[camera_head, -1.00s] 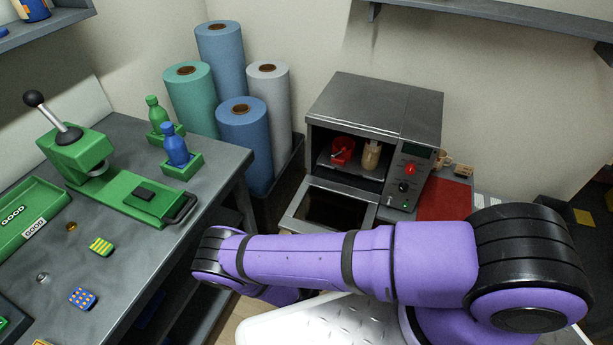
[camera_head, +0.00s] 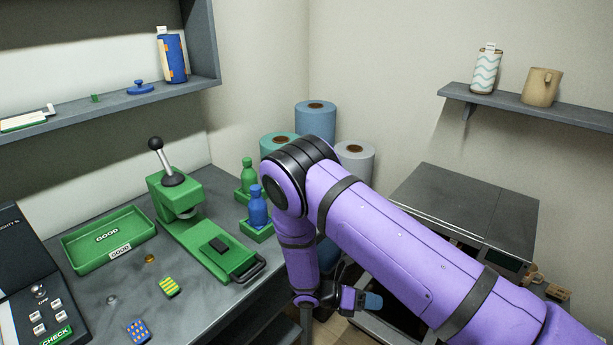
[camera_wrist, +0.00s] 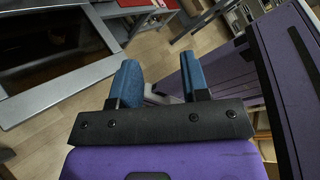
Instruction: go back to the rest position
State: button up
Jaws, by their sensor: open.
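My gripper (camera_wrist: 161,84) shows in the wrist view with its two blue fingers apart and nothing between them. Wood floor lies beneath it. In the head view my gripper (camera_head: 366,300) hangs low below the raised elbow of my purple arm, between the workbench and the oven. It touches nothing that I can see. My forearm hides most of the oven front.
The grey workbench (camera_head: 205,300) at left holds a green press (camera_head: 200,225), a green tray (camera_head: 110,238) and two bottles. Rolls stand in the corner behind my elbow. The oven (camera_head: 465,205) is at right, with its lowered door (camera_wrist: 62,92) near my gripper.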

jog(key=d+r+m+g+y, duration=0.1)
jog(key=d+r+m+y, duration=0.3)
jog(key=r, duration=0.8)
jog(key=s+r+m+y, duration=0.1)
jog(key=r+m+y, duration=0.2)
jog(key=r+m, duration=0.55)
jog(key=d+r+m+g+y, duration=0.1)
jog(key=d+r+m+y, duration=0.2)
jog(key=r, duration=1.1)
jog(key=s+d+r+m+t+y, duration=0.2)
jog(key=s+d+r+m+t, duration=0.1)
jog(key=s+r+m, duration=0.3)
jog(key=s+d+r+m+t+y, duration=0.3)
jog(key=s+r+m+t, duration=0.2)
jog(key=s+r, duration=0.6)
jog(key=shift+s+r+m+y, duration=0.25)
jog(key=shift+s+m+y, duration=0.1)
jog(key=shift+s, duration=1.4)
jog(key=shift+c, duration=0.4)
